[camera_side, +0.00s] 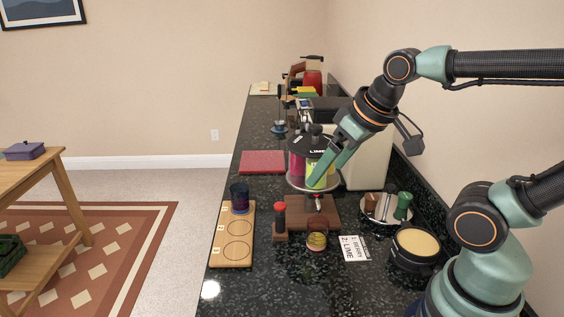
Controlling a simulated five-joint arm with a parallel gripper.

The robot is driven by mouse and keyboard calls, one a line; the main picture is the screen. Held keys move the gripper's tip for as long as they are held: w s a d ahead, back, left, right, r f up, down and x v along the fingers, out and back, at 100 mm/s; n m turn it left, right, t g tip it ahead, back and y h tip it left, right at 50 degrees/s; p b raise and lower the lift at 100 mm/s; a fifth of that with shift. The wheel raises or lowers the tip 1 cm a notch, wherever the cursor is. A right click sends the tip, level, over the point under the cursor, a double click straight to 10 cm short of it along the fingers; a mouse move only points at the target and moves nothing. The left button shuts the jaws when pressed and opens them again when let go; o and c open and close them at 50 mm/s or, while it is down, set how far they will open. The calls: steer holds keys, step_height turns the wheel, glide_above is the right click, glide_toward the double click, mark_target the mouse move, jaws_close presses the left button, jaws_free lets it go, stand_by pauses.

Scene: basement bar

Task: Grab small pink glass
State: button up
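A small glass (317,235) with a pinkish-red rim and a yellowish lower part stands upright on the dark counter, in front of a two-flavour dispenser (298,165). It is the closest match I see to a small pink glass. My gripper (319,180) points down and left in front of the dispenser's pink and lime-green tanks. It is above the small glass and apart from it. The finger gap is hard to make out against the green tank. A dark blue-purple glass (240,198) stands on the far end of a wooden board (229,258) with ringed places.
A red-topped bottle (280,220) stands close left of the small glass. A card reading "1. BERRY 2. LIME" (355,248) lies to its right. A dark round tub (415,245) and a tray with a green-handled tool (403,206) are farther right. The front counter is mostly clear.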

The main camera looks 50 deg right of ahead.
steer(key=m+g, duration=0.3)
steer(key=m, duration=0.5)
glide_above(317, 232)
steer(key=s+a, duration=0.1)
steer(key=s+x, duration=0.1)
steer(key=x, duration=0.3)
steer(key=w+d+f+m+g, duration=0.3)
steer(key=f+m, duration=0.5)
steer(key=m, duration=0.2)
steer(key=f, duration=1.2)
steer(key=shift+s+d, duration=0.2)
steer(key=shift+s, duration=0.05)
jaws_close()
steer(key=shift+r, duration=0.1)
